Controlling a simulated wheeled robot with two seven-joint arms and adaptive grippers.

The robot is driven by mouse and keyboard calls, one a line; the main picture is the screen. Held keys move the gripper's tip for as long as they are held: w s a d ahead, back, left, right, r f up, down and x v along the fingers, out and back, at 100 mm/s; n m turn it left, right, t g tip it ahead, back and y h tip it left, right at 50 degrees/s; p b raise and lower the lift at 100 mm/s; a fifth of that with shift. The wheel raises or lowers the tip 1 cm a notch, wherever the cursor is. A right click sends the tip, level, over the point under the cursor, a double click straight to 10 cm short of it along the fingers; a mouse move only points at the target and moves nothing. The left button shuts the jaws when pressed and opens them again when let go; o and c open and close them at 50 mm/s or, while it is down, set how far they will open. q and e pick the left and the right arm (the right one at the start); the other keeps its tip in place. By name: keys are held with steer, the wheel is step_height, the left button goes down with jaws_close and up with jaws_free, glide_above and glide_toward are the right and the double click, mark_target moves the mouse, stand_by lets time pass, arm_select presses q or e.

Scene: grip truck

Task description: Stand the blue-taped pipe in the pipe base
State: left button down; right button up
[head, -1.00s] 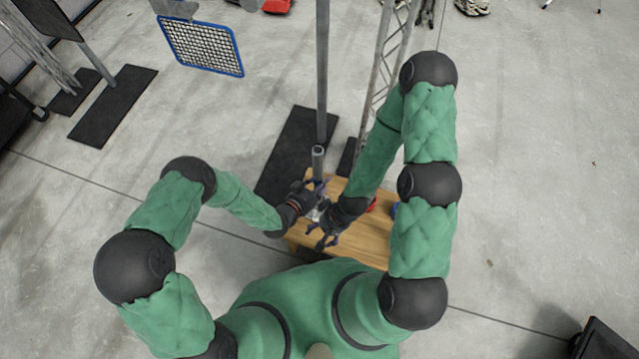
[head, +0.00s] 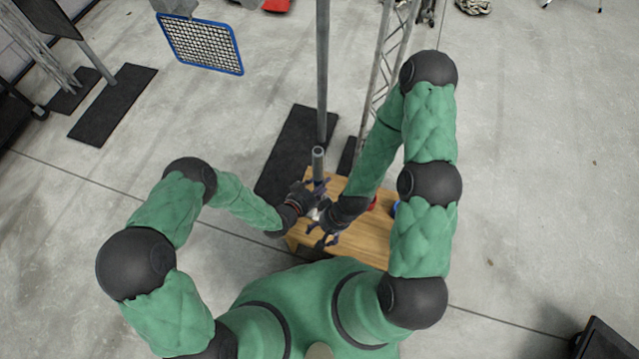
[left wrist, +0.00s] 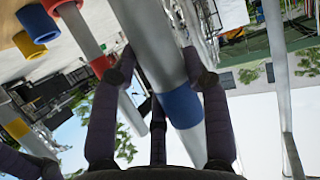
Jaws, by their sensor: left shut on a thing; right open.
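The blue-taped pipe (left wrist: 150,45) is a grey tube with a blue band (left wrist: 182,107) in the left wrist view. My left gripper (left wrist: 158,95) is shut on it, with dark fingers on both sides. In the head view, the pipe (head: 318,163) looks upright, its open end up, at the left part of the table; my left gripper (head: 318,190) holds it below that end. My right gripper (head: 322,238) is open, just below and right of the left one. The grippers hide the pipe's lower end, and I cannot make out the pipe base.
The wooden table (head: 370,238) carries red (head: 372,203) and blue (head: 396,207) pieces to the right. A red-taped pipe (left wrist: 85,40), blue tube (left wrist: 37,24) and yellow tube (left wrist: 28,46) show in the wrist view. A tall pole (head: 322,70) and truss (head: 385,75) stand behind.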

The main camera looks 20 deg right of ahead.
arm_select(q)
steer(key=shift+f, duration=2.55)
steer(key=c, duration=0.5)
jaws_free()
steer(key=shift+c, duration=0.2)
steer(key=v, duration=1.2)
